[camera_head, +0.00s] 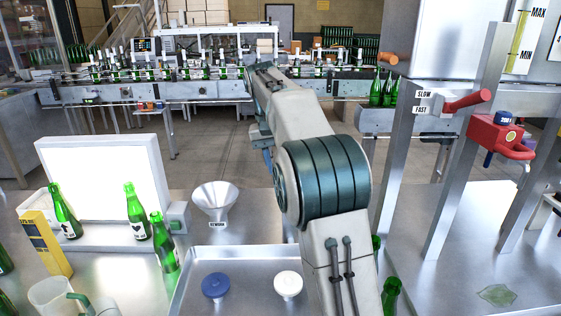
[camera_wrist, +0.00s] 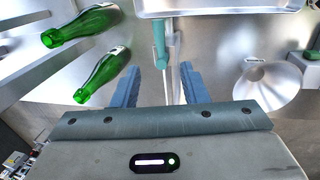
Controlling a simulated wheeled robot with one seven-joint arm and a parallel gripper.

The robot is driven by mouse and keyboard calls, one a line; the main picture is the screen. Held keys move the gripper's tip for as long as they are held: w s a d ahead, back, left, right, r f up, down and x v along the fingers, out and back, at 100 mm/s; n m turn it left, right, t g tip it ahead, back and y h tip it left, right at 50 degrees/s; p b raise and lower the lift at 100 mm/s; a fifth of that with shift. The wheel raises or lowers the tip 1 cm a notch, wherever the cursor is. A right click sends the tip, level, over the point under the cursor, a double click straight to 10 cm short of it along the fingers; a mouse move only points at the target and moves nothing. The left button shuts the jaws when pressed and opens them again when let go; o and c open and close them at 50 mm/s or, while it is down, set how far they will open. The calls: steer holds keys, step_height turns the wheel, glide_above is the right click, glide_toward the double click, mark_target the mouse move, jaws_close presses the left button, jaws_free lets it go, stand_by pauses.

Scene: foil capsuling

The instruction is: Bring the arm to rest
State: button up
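My arm rises from the bottom right of the head view and reaches away over the table. My gripper (camera_head: 267,158) hangs down at its far end, left of the arm, partly hidden behind the elbow. In the wrist view my gripper (camera_wrist: 160,84) has its two blue fingers spread apart. A thin upright strip and a teal bar (camera_wrist: 160,42) show in the gap beyond them. I cannot tell how near they are, and I see nothing clamped.
The funnel (camera_head: 215,200) stands behind a metal tray (camera_head: 240,258) with a blue and a white knob-like piece. Green bottles (camera_head: 137,212) stand by a lit panel (camera_head: 105,180) at left. A metal frame with a red device (camera_head: 497,137) is at right. A bottling line (camera_head: 190,92) runs behind.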

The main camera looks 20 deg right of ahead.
steer(key=shift+s, duration=0.1)
steer(key=s+a+f+n+t, duration=0.1)
steer(key=s+f, duration=0.3)
steer(key=s, duration=0.6)
steer(key=s+a+f+n+t+y, duration=0.1)
steer(key=s+f, duration=0.3)
steer(key=s, duration=0.6)
steer(key=s+a+f+t+y, duration=0.1)
steer(key=s+f, duration=0.3)
steer(key=s, duration=0.7)
steer(key=shift+n+t, duration=0.3)
steer(key=shift+n, duration=0.1)
steer(key=shift+a, duration=0.1)
